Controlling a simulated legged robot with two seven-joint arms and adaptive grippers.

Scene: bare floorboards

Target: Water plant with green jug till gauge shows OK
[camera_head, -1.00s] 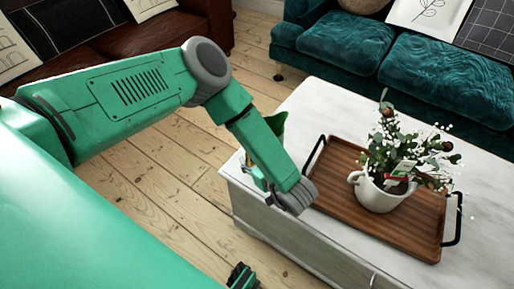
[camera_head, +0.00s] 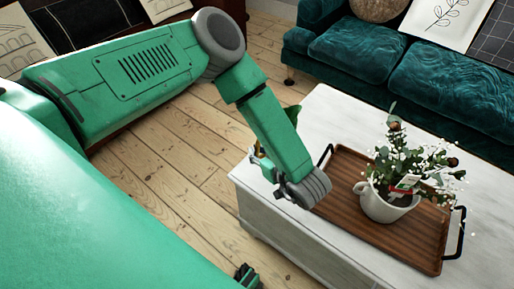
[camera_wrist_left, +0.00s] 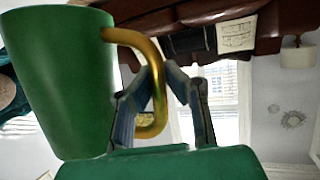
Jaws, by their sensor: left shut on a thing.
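A white mug-like pot (camera_head: 384,206) with a leafy plant (camera_head: 410,160) and white blossoms stands upright on a wooden tray (camera_head: 345,190). A small red and white gauge (camera_head: 406,183) sticks up in the pot; its reading is too small to make out. My left gripper (camera_head: 263,163) is at the table's left end, left of the tray and apart from the pot. It is shut on the gold handle of the green jug (camera_head: 292,111), which is mostly hidden behind my forearm. The left wrist view shows the jug (camera_wrist_left: 62,80) and its handle (camera_wrist_left: 152,60) between the fingers (camera_wrist_left: 160,105).
The tray lies on a whitish table (camera_head: 320,112) and has black handles (camera_head: 461,235). A teal sofa (camera_head: 440,80) stands behind the table. A brown leather sofa is at the upper left. Bare floorboards (camera_head: 190,150) lie left of the table.

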